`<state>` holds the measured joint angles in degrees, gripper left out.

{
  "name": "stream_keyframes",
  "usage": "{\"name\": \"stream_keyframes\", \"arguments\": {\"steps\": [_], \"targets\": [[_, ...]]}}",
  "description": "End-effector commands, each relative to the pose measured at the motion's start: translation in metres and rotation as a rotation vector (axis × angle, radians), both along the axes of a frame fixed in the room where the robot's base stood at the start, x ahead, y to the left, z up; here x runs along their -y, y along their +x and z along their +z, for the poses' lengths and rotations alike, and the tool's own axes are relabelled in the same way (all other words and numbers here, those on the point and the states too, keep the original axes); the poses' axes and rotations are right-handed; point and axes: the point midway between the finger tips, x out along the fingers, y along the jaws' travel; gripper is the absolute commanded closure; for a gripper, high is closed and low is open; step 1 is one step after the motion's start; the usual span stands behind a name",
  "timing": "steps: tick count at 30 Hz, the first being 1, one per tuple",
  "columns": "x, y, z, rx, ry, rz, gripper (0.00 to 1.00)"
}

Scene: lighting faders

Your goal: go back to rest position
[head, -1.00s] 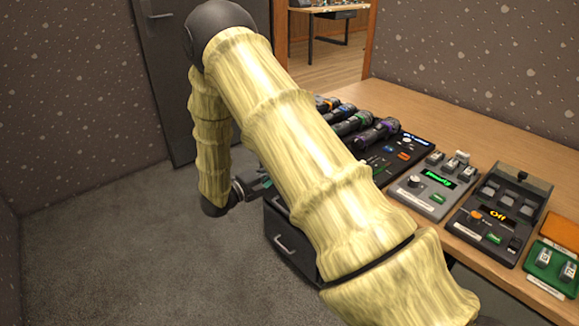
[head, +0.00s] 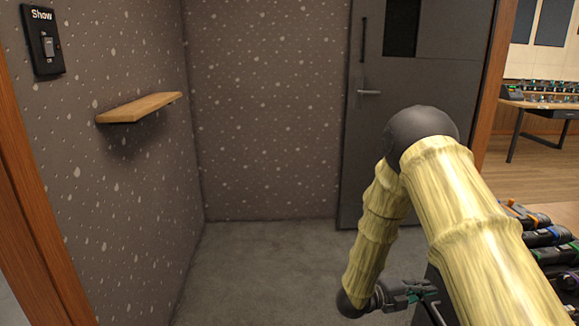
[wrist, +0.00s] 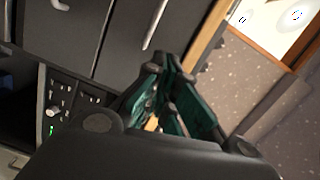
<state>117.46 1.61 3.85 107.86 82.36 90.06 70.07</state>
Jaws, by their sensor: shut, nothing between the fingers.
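My gripper (head: 408,294) is at the lower right of the head view, below my bent, yellow-sleeved arm. It is shut and empty, and apart from anything I can see. In the wrist view my gripper (wrist: 183,105) shows dark green finger pads drawn together. Part of the gripper is hidden behind my arm in the head view.
A wooden shelf (head: 140,107) and a Show switch (head: 44,42) are on the left wall. A grey door (head: 400,75) stands at the back. The carpet (head: 262,268) in the middle is clear.

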Motion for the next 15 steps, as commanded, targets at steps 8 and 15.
{"name": "stream_keyframes", "arguments": {"steps": [8,15], "targets": [[-0.024,-0.028,-0.112,-0.581,0.084,0.441,1.00],[-0.073,-0.098,-0.207,-1.112,0.125,0.880,1.00]]}}
